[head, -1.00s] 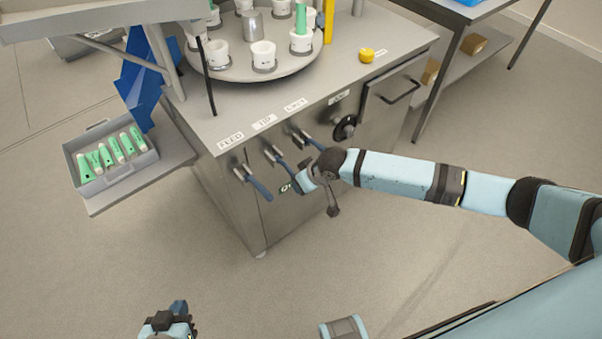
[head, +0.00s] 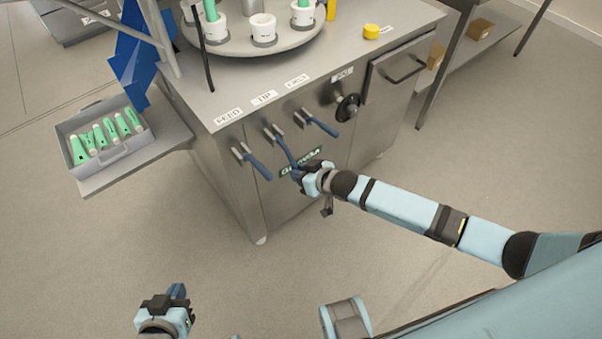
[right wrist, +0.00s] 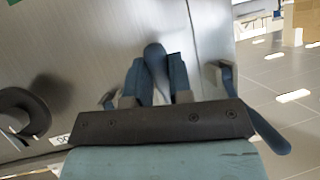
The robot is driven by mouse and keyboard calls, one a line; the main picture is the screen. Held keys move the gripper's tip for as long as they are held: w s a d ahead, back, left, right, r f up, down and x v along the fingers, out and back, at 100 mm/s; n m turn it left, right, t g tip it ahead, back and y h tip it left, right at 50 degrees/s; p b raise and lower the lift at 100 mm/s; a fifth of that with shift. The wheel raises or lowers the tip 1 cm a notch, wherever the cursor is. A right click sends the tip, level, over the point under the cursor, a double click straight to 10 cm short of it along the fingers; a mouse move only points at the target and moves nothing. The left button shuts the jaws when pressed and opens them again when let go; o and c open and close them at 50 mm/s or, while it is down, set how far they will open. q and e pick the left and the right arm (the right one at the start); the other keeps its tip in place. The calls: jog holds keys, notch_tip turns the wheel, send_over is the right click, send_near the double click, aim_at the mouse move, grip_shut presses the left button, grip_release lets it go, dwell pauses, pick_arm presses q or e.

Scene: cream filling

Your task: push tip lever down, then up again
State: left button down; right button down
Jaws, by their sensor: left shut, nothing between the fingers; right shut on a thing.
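The tip lever (head: 284,149) is the middle of three blue-handled levers on the front of the steel machine. It slopes down more steeply than the levers on either side. My right gripper (head: 298,173) is shut on the lever's lower end. In the right wrist view the tip lever's rounded end (right wrist: 155,58) shows between the two blue fingers of the right gripper (right wrist: 156,82). My left gripper (head: 177,291) is shut and empty, low in front of the machine, well away from the levers.
The feed lever (head: 256,164) is close on the left and the eject lever (head: 320,124) on the right. A black knob (head: 347,108) is further right. A grey tray (head: 140,147) of green tubes stands on a side shelf. The floor before the machine is clear.

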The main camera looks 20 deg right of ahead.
dwell(0.3)
jog(key=c, duration=1)
grip_release()
jog(key=shift+w+f, duration=0.1)
jog(key=shift+c, duration=0.2)
pick_arm(q)
jog(key=shift+f, duration=0.15)
pick_arm(e)
jog(key=shift+s+d+r, duration=0.25)
jog(key=shift+s+r, duration=0.05)
jog(key=shift+s, duration=0.15)
pick_arm(q)
jog(key=shift+r+p, duration=0.45)
jog(key=shift+p, duration=0.6)
pick_arm(e)
jog(key=v, duration=1.2)
jog(key=shift+s+r, duration=0.2)
jog(key=shift+s, duration=0.05)
